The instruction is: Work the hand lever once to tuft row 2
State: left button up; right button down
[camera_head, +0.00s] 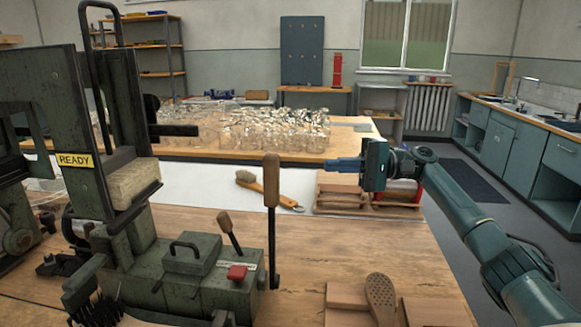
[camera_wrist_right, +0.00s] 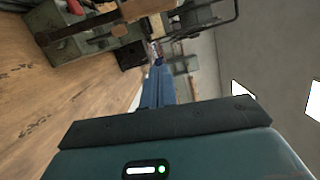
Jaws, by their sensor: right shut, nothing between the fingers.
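The green tufting machine (camera_head: 190,265) stands on the wooden bench at the left, with a yellow READY sign (camera_head: 74,160). Its hand lever (camera_head: 271,180) stands upright, a wooden grip on a dark rod. The lever's grip also shows at the top of the right wrist view (camera_wrist_right: 148,9). My right gripper (camera_head: 329,166) is shut and empty, to the right of the grip and apart from it in the picture. Its blue fingers point left; they also show in the right wrist view (camera_wrist_right: 157,88). A pale block (camera_head: 133,183) sits in the machine. My left gripper is not in view.
A shorter wooden-handled lever (camera_head: 229,230) and a red button (camera_head: 237,272) sit on the machine near the hand lever. A wooden brush (camera_head: 262,188) lies behind. Small wooden pallets (camera_head: 345,197) stand below my right gripper. A brush head (camera_head: 381,290) lies at the front right.

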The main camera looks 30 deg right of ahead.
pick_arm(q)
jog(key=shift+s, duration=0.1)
pick_arm(e)
jog(key=shift+s+a, duration=0.1)
jog(key=shift+s, duration=0.05)
pick_arm(q)
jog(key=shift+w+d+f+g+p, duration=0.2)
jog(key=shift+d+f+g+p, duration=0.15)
jog(key=shift+p, duration=0.65)
pick_arm(e)
jog(key=a, duration=1.1)
jog(key=shift+w+a+r, duration=0.25)
jog(key=shift+w+r, duration=0.05)
jog(key=shift+w, duration=0.1)
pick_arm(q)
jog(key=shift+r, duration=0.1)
pick_arm(e)
jog(key=shift+a, duration=0.1)
